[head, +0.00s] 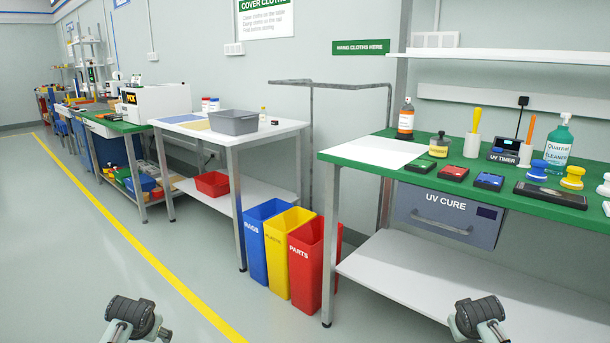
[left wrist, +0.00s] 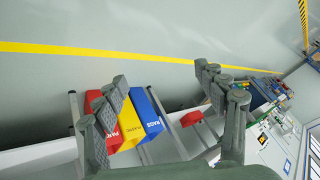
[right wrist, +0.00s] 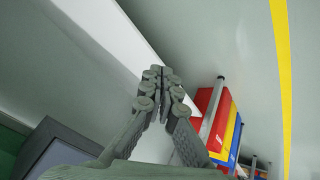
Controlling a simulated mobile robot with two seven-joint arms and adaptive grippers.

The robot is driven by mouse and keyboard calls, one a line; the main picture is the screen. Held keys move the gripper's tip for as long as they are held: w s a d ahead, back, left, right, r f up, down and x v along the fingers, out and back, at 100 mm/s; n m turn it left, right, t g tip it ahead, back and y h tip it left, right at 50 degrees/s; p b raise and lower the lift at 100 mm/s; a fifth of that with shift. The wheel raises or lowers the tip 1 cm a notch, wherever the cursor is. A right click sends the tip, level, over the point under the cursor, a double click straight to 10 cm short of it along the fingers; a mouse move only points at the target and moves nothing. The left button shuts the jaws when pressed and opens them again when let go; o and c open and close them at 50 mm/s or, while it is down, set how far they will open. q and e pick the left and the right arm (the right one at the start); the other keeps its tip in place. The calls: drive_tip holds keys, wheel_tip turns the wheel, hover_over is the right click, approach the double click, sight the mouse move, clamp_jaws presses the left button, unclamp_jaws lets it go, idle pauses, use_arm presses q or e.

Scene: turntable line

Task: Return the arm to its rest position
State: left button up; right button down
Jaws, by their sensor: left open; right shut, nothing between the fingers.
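In the head view, parts of both my arms show at the bottom edge, one left of centre and one at the right, over the floor and the bench's lower shelf; their fingers are out of that view. In the left wrist view, my left gripper (left wrist: 162,88) is open, its two fingers wide apart with nothing between them. In the right wrist view, my right gripper (right wrist: 164,90) is shut with its fingertips together and holds nothing. Neither gripper visibly touches anything.
A green-topped bench (head: 345,154) with bottles and small devices stands right, a UV CURE drawer (head: 440,214) below its top. Blue (head: 262,258), yellow (head: 277,272) and red (head: 302,285) bins stand left of it. A white table (head: 188,121) stands further back. The floor at left is clear.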

use_arm(q)
drive_tip(key=s+d+f+g, duration=0.1)
drive_tip(key=s+d+f, duration=0.2)
drive_tip(key=s, duration=0.8)
drive_tip(key=s+d+f+g+h, duration=0.1)
drive_tip(key=s+d+f, duration=0.3)
drive_tip(key=s, duration=0.7)
drive_tip(key=s+d+f+g+h, duration=0.1)
drive_tip(key=s+d+f, duration=0.2)
drive_tip(key=s+f, duration=0.3)
drive_tip(key=s, duration=0.5)
drive_tip(key=shift+d+m, duration=0.4)
use_arm(e)
drive_tip(key=s+a+f+g, duration=0.1)
drive_tip(key=s+a+f, duration=0.2)
drive_tip(key=s, duration=0.8)
drive_tip(key=s+a+f+g+y, duration=0.1)
drive_tip(key=s+a+f, duration=0.3)
drive_tip(key=s, duration=0.7)
drive_tip(key=s+a+f+g+y, duration=0.1)
drive_tip(key=s+a+f, duration=0.2)
drive_tip(key=s+f, duration=0.3)
drive_tip(key=s, duration=0.5)
drive_tip(key=shift+a+n, duration=0.4)
use_arm(q)
drive_tip(key=shift+w+d+f, duration=0.1)
use_arm(e)
drive_tip(key=shift+d, duration=0.1)
